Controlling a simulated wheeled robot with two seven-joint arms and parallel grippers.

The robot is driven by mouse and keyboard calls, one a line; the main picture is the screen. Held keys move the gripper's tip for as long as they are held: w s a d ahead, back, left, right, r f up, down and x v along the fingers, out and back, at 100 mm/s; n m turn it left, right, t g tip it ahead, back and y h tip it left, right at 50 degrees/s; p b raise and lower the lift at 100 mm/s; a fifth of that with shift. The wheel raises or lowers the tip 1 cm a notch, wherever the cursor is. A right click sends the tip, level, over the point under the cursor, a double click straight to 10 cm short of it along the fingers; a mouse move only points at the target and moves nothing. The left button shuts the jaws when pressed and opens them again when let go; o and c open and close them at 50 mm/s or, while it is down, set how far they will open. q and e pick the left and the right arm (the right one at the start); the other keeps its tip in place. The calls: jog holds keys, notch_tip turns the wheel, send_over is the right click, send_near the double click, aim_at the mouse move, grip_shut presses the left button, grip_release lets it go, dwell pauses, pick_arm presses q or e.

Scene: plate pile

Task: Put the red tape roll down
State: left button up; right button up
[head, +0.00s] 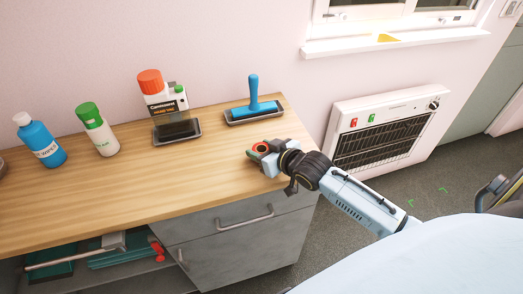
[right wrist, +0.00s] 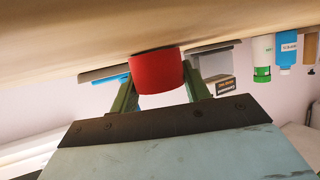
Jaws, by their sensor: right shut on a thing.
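The red tape roll (right wrist: 157,72) is between the two green fingers of my right gripper (right wrist: 159,88) in the right wrist view, which looks upside down. The fingers are shut on it, one on each side. A dark shadow lies where the roll meets the wooden counter top (right wrist: 60,40); I cannot tell whether it touches. In the head view my right gripper (head: 262,157) is at the counter's right front part, and only a little of the red roll (head: 260,147) shows. My left gripper is not in view.
On the counter (head: 110,195) stand a blue bottle (head: 41,143), a green-capped bottle (head: 98,130), an orange-topped hand vac (head: 162,95) on a dark tray, and a blue-handled roller (head: 253,95) in a tray. The counter's middle is clear. A heater (head: 385,128) hangs on the wall.

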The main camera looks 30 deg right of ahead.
jog(key=o, duration=1)
jog(key=shift+f, duration=0.1)
jog(key=shift+c, duration=0.2)
jog(key=p+v, duration=0.1)
jog(key=v, duration=1.1)
jog(key=shift+p, duration=0.35)
